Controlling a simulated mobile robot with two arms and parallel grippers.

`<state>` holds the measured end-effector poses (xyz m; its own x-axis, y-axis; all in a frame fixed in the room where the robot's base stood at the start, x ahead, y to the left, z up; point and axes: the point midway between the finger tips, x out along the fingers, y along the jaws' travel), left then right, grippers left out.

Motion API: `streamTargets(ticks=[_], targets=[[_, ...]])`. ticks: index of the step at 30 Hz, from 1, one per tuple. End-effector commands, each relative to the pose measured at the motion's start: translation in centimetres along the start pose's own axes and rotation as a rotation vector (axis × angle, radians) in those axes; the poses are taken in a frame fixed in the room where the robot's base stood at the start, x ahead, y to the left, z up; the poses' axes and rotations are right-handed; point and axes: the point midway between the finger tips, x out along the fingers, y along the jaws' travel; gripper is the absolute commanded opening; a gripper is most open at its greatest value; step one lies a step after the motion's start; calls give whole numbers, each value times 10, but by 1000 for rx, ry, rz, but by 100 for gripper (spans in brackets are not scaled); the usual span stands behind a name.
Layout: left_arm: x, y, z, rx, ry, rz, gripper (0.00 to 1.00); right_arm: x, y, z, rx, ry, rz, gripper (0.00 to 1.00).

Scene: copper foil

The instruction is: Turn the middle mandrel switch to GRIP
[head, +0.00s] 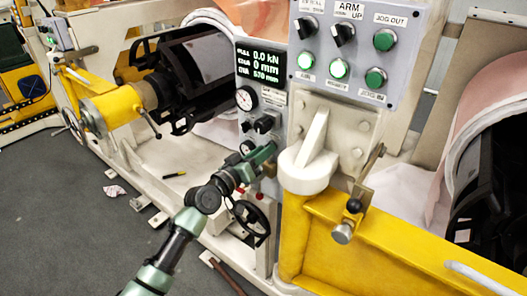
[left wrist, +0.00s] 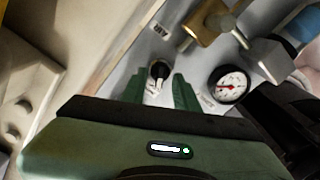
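A black rotary switch (left wrist: 158,70) sits on a grey plate in the left wrist view, with a small white label beside it too blurred to read. My left gripper (left wrist: 161,86) is open, with one green finger on each side of the switch; I cannot tell whether they touch it. In the head view my left gripper (head: 266,156) is at the lower part of the narrow grey panel (head: 272,95). There it covers part of the panel, and I cannot make out the switch between its fingers. My right gripper is not in view.
A pressure gauge (left wrist: 230,85) and a brass fitting (left wrist: 207,24) are close to the left gripper. Above it are black knobs (head: 264,124) and a lit display (head: 260,62). A button box (head: 350,45), a cream lever (head: 311,150) and a handwheel (head: 251,222) are nearby.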

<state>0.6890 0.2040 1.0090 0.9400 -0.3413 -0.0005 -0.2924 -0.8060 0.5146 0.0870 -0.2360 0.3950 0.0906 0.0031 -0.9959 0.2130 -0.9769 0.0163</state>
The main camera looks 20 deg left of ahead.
Motion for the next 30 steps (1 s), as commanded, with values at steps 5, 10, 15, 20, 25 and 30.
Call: streamTargets(ticks=[5, 10, 15, 20, 25, 30], targets=[[-30, -2, 2, 4, -1, -2, 30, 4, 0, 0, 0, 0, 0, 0], [-57, -2, 2, 2, -2, -2, 30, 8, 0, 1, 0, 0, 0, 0], [-71, -1, 1, 1, 0, -1, 30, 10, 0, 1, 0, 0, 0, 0], [-73, 0, 0, 0, 0, 0, 30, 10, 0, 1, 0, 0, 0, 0], [-73, 0, 0, 0, 0, 0, 30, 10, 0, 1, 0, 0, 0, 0], [-73, -2, 1, 0, -2, -3, 30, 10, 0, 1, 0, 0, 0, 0]])
